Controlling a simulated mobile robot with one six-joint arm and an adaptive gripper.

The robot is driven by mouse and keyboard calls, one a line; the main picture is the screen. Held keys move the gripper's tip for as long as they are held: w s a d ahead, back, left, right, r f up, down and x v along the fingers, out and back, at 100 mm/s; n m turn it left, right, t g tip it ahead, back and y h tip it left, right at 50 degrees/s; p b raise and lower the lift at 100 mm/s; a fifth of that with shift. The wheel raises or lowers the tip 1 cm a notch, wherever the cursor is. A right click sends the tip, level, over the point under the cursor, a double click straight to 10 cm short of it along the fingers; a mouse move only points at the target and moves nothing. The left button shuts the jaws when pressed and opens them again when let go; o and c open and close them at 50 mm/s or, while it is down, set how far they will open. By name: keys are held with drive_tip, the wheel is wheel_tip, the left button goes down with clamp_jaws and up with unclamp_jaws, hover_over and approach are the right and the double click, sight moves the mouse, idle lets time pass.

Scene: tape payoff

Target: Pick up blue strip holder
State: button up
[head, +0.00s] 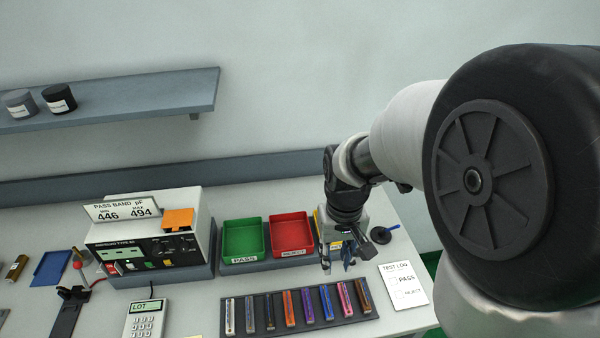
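A row of slim coloured strip holders lies in a dark rack (279,326) at the front of the bench. My gripper (338,266) hangs above and behind the right part of the rack, pointing down. Its fingers look apart, with nothing clearly held between them. The gripper appears clear of the holders, but its exact height is hard to tell.
Behind the rack stand a green PASS tray (243,258) and a red REJECT tray (291,252). A test log sheet (404,286) lies right of the rack. A meter (150,246) and a keypad (146,320) are left. A wall shelf (130,97) is above.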

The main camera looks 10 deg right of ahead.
drive_tip(key=b, duration=0.4)
hover_over(327, 295)
drive_tip(key=f, duration=1.1)
drive_tip(key=shift+s+d+f, duration=0.1)
drive_tip(key=shift+d, duration=0.15)
drive_tip(key=f, duration=0.2)
drive_tip(key=f+b, duration=0.1)
drive_tip(key=f, duration=0.1)
drive_tip(key=f+b, duration=0.1)
drive_tip(key=f, duration=0.1)
drive_tip(key=shift+w+a+f, duration=0.2)
drive_tip(key=shift+a+f, duration=0.05)
drive_tip(key=shift+r, duration=0.1)
drive_tip(key=shift+c, duration=0.3)
clamp_jaws()
